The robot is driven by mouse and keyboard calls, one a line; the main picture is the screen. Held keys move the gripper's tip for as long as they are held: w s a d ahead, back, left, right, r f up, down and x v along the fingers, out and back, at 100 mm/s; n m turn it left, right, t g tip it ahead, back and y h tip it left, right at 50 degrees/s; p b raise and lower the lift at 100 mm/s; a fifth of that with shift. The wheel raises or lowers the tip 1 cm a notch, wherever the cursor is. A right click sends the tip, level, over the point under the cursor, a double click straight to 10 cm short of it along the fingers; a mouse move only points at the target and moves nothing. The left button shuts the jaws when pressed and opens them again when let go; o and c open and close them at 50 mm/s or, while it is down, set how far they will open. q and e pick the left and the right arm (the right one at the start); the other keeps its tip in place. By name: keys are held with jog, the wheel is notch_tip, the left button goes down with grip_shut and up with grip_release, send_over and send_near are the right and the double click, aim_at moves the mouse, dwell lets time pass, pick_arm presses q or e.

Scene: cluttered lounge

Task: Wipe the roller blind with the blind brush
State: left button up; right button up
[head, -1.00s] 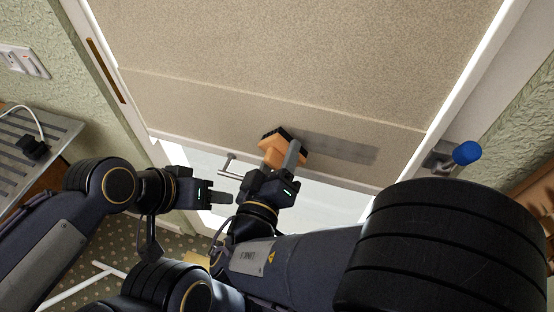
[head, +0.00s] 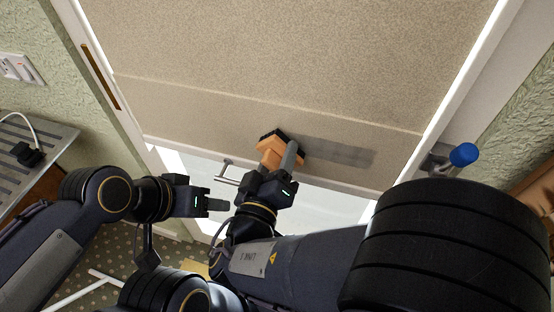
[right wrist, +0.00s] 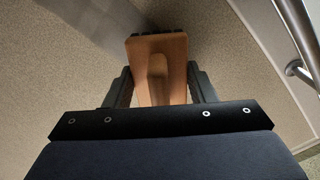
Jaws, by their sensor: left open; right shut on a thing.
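The beige roller blind (head: 280,60) fills the top of the head view and also the right wrist view (right wrist: 50,80). A darker grey strip (head: 345,154) runs along its lower band, right of the brush. The blind brush (head: 272,148) has an orange wooden body and dark bristles, which appear to touch the blind's lower band. My right gripper (head: 285,165) is shut on the brush; the right wrist view shows the wooden body (right wrist: 160,62) between both fingers. My left gripper (head: 218,205) is open and empty, below and left of the brush, apart from the blind.
A metal handle (head: 228,172) sticks out below the blind's bottom edge, close to both grippers. A blue-ended fitting (head: 463,155) is on the right frame. A slatted table (head: 30,150) with a black plug and white cable stands at left.

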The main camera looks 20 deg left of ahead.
jog(key=shift+w+b, duration=0.35)
jog(key=shift+w, duration=0.25)
jog(key=shift+d, duration=0.1)
